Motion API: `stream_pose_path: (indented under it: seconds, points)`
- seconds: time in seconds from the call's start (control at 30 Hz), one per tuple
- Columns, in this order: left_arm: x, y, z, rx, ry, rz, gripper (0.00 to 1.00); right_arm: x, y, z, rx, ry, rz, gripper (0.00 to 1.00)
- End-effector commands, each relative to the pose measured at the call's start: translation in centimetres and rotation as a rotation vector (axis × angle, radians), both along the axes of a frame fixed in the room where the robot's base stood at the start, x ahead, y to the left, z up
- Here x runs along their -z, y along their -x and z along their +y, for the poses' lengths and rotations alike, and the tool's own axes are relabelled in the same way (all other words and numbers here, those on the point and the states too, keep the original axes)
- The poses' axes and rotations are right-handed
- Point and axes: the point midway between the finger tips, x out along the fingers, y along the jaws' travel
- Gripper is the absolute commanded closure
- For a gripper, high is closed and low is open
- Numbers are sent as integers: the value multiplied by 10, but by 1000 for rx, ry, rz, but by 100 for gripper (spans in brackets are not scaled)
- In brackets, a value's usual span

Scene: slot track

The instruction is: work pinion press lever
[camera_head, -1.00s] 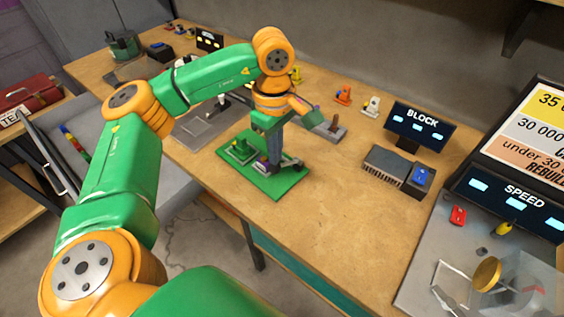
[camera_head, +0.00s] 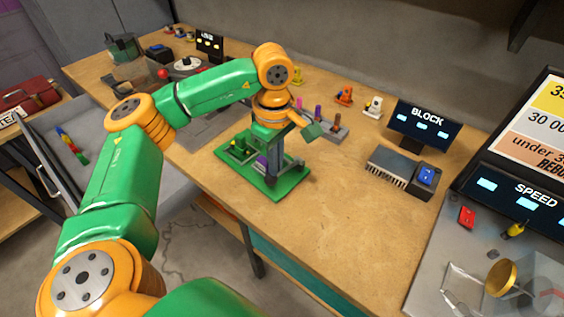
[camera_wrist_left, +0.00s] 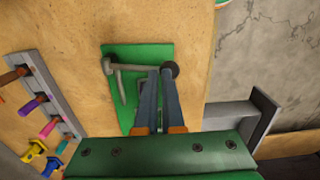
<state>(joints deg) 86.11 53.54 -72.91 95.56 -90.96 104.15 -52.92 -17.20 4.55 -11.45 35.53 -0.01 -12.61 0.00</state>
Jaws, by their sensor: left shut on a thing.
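The pinion press stands on a green base plate (camera_head: 290,190) on the wooden table, and the plate also shows in the wrist view (camera_wrist_left: 150,52). In that view a grey lever (camera_wrist_left: 140,67) runs roughly level across the plate to a dark round knob (camera_wrist_left: 171,69) at its right end. My left gripper (camera_wrist_left: 162,75) points down over the plate and is shut on the lever's knob end; the fingers partly cover it. In the head view the left gripper (camera_head: 271,178) is low at the plate's front part, and its wrist hides much of the press. My right gripper is not in view.
A grey rack with coloured pegs (camera_head: 330,128) stands just behind the press. The table between press and box is clear. A grey drawer (camera_head: 95,160) lies left.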

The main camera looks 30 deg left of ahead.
Motion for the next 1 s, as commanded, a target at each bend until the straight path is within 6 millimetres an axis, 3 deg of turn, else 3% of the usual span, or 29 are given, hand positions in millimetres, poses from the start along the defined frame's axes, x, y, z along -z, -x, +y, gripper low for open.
stream_pose_path:
  seconds: [0.27, 1.0]
  points:
    - [-5, 0, 0, 0, 0, -2, 100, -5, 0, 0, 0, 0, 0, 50]
    - [-89, 0, 0, 0, 0, -1, 100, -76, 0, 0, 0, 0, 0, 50]
